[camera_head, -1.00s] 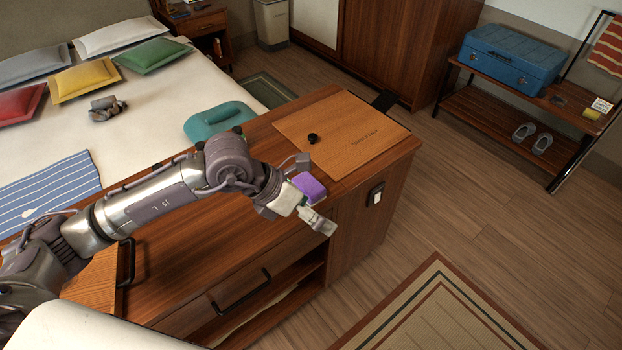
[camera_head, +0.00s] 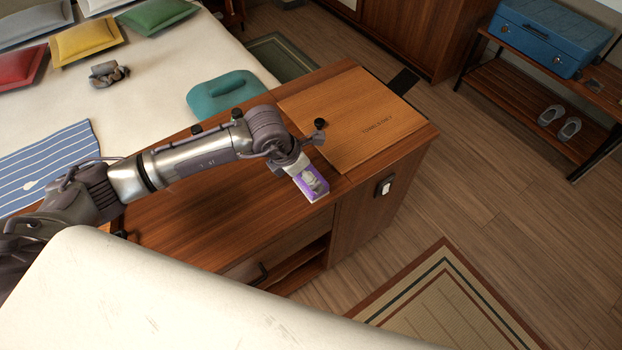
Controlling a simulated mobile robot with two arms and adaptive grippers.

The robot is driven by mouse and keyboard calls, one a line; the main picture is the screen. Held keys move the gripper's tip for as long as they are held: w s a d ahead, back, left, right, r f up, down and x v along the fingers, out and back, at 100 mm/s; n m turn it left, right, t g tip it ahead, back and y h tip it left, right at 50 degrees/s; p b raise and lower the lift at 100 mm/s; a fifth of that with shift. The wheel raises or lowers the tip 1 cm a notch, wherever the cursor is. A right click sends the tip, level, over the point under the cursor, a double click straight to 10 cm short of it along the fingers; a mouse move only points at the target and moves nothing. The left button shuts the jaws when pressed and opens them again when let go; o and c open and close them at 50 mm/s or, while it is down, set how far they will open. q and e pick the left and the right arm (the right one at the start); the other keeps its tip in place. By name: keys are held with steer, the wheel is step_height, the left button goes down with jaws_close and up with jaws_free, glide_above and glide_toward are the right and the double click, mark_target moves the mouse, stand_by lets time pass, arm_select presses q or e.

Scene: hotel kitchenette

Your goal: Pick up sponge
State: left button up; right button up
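The purple sponge (camera_head: 303,189) lies on the wooden cabinet top, near its front edge and beside the hinged lid panel. My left gripper (camera_head: 314,184) is directly over the sponge, pointing down at it. My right gripper is not in view.
The wooden cabinet top (camera_head: 190,230) is clear left of the sponge. A light wood panel (camera_head: 350,150) with a small black knob (camera_head: 320,123) lies to the right. A teal cushion (camera_head: 225,92) rests on the bed behind.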

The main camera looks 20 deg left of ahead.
arm_select(q)
steer(key=shift+p+x, duration=0.6)
steer(key=shift+x, duration=1.55)
steer(key=shift+f, duration=0.4)
steer(key=c, duration=0.5)
steer(key=shift+w+r, duration=0.1)
steer(key=shift+r, duration=0.7)
step_height(320, 180, up, 3)
steer(key=shift+d+f+b, duration=0.1)
steer(key=shift+d+b, duration=0.05)
steer(key=shift+b, duration=0.5)
steer(key=s+d+r+b, duration=0.1)
steer(key=s+d+r, duration=0.1)
steer(key=d, duration=0.1)
steer(key=s+d+r, duration=0.2)
steer(key=d, duration=0.1)
steer(key=s+d+r+b, duration=0.1)
steer(key=s+d+r, duration=0.1)
steer(key=d, duration=0.1)
steer(key=shift+s+d+r+b, duration=0.2)
steer(key=shift+d+r+b, duration=0.1)
steer(key=shift+r, duration=0.1)
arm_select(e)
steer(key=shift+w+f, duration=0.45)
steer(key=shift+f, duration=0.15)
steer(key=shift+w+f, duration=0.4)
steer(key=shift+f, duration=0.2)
